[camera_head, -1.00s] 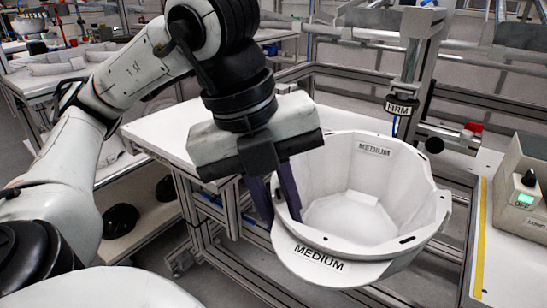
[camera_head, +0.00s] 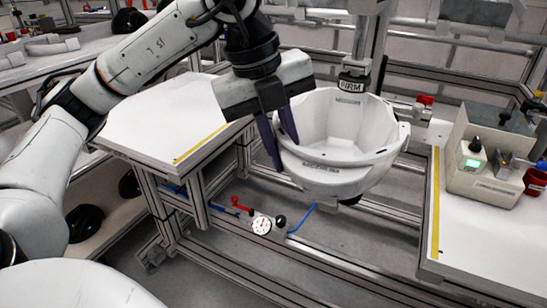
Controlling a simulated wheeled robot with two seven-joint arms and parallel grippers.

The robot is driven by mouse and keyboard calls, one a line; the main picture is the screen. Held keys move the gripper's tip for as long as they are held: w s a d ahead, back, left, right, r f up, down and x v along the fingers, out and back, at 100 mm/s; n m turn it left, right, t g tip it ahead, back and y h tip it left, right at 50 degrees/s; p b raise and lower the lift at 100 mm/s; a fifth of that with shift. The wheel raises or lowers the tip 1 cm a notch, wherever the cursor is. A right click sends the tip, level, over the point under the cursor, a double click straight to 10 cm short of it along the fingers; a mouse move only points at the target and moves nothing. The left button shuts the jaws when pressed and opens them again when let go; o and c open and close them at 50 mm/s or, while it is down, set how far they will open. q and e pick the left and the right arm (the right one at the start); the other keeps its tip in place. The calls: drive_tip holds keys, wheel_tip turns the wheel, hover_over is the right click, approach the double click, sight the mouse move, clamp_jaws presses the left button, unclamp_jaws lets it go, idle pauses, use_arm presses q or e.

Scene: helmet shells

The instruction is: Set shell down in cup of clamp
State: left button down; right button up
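The white helmet shell (camera_head: 345,170) hangs open side up in the middle of the view, slightly tilted. My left gripper (camera_head: 283,151) is shut on its left rim, one dark finger outside the wall and the other inside. The clamp (camera_head: 353,84), a vertical post with a head labelled FIRM, stands just behind the shell's far rim. The clamp's cup is not clearly visible; a small dark part shows under the shell's bottom, and I cannot tell whether they touch. My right gripper is not in view.
A white table with a yellow stripe (camera_head: 160,115) lies to the left. Another table (camera_head: 470,235) at right carries a control box (camera_head: 490,150) with a green display and a red cup (camera_head: 536,180). A gauge (camera_head: 262,226) and a red-handled valve sit low on the metal frame.

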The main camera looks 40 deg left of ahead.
use_arm(q)
drive_tip(key=p, duration=0.3)
hover_over(301, 145)
drive_tip(key=s+d, duration=0.2)
drive_tip(key=s, duration=0.1)
drive_tip(key=shift+w+a+r, duration=0.1)
drive_tip(key=shift+w+r, duration=0.05)
drive_tip(key=shift+a+b+x, duration=0.2)
drive_tip(key=shift+b+x, duration=0.6)
drive_tip(key=shift+x, duration=0.15)
drive_tip(key=shift+f+b, duration=0.45)
drive_tip(key=shift+f, duration=0.4)
drive_tip(key=shift+f, duration=0.1)
drive_tip(key=shift+f, duration=0.15)
